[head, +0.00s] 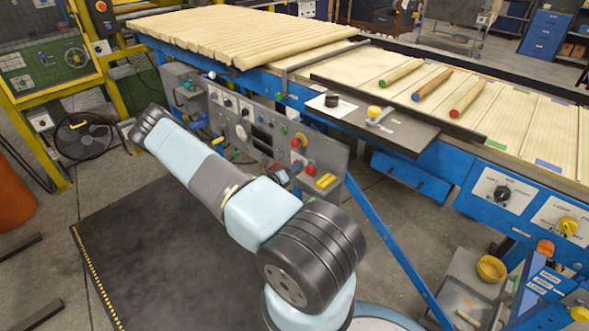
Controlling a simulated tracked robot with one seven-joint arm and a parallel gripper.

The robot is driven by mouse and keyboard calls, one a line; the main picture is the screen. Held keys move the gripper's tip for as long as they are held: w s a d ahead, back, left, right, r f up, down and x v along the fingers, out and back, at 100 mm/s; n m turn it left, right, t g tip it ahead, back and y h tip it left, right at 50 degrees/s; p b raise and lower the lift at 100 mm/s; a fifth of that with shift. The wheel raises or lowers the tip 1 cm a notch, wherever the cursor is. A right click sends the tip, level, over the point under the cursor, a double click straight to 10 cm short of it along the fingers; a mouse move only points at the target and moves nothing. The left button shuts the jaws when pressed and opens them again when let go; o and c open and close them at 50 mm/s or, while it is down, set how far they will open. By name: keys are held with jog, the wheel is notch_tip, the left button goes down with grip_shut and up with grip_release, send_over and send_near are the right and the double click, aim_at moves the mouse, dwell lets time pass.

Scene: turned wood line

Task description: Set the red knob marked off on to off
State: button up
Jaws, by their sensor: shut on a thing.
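Only the head view is given. The grey control panel (325,160) is under the roller line, partly behind my arm. A round red knob or button (296,143) stands out on its right part, above a yellow piece. A smaller red piece (311,170) is lower on the panel, beside a yellow block (326,181).
Wooden rods cover the line (240,38), with several coloured-end rods (468,98) to the right. A grey shelf (400,133) juts out above the panel. A blue cabinet (500,190) with knobs is at right. A dark mat (150,260) covers clear floor at left.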

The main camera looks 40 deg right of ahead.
jog(key=shift+w+a+n, duration=0.1)
jog(key=shift+w+n, duration=0.05)
jog(key=shift+n, duration=1.75)
jog(key=shift+w+a+n, duration=0.1)
jog(key=shift+n, duration=1.8)
jog(key=o, duration=0.8)
jog(key=shift+o, duration=1.2)
jog(key=shift+s+d, duration=0.1)
jog(key=shift+s, duration=0.05)
jog(key=s+a, duration=0.1)
jog(key=a, duration=1.2)
jog(key=shift+a, duration=0.4)
